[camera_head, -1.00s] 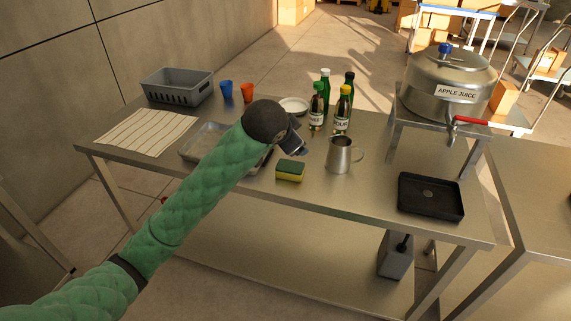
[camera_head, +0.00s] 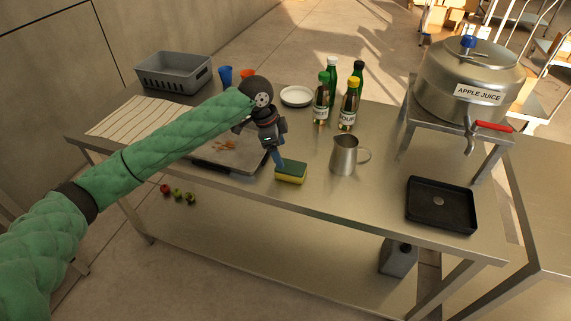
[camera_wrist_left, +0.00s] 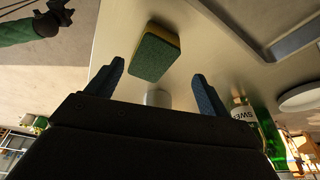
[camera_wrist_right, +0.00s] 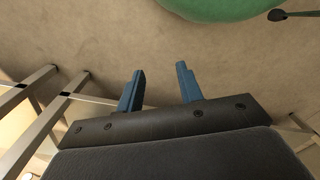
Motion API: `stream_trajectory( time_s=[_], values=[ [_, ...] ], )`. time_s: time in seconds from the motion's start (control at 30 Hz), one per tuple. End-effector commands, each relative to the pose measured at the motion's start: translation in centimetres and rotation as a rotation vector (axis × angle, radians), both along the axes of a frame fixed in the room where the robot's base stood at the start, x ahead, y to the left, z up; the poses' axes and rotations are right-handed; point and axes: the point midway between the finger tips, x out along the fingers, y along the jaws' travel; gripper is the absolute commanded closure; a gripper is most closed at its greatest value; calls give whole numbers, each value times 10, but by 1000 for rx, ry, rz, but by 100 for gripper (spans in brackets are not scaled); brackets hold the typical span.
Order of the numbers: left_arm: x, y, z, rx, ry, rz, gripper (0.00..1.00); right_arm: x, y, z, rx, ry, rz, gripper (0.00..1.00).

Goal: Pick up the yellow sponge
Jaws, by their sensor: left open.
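The sponge (camera_head: 290,173), yellow with a green top, lies on the steel table near its front edge, left of the metal pitcher. My left gripper (camera_head: 279,160) is just above and beside its left end, pointing down. In the left wrist view the sponge (camera_wrist_left: 155,54) shows beyond and between the two blue fingertips of the open left gripper (camera_wrist_left: 158,82), with nothing held. Whether a fingertip touches the sponge I cannot tell. My right gripper (camera_wrist_right: 160,82) shows only in its own wrist view, open and empty, above the floor.
The metal pitcher (camera_head: 344,157) stands right of the sponge, with bottles (camera_head: 347,106) behind it. A shallow metal tray (camera_head: 207,158) lies to the left. A black tray (camera_head: 441,204) sits at the right, below the juice pot (camera_head: 467,82). The table between pitcher and black tray is clear.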

Motion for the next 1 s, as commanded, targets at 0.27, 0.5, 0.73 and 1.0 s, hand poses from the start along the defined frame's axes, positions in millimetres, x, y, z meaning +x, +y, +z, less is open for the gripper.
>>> stream_trajectory(
  time_s=[0.27, 0.5, 0.73, 1.0],
  values=[
    [-16, -12, 2, -101, 54, -231, 20, 16, 3, -10, 23, -112, -9, 64],
    [-16, -14, -2, -104, 31, -291, 20, 18, 3, -14, 24, -124, -11, 64],
    [-17, -21, -21, -103, 30, -290, 20, 16, -1, -31, 19, -133, -8, 64],
    [-14, -28, -38, -103, 31, -287, 20, 11, -8, -58, 11, -148, -3, 64]
  ],
)
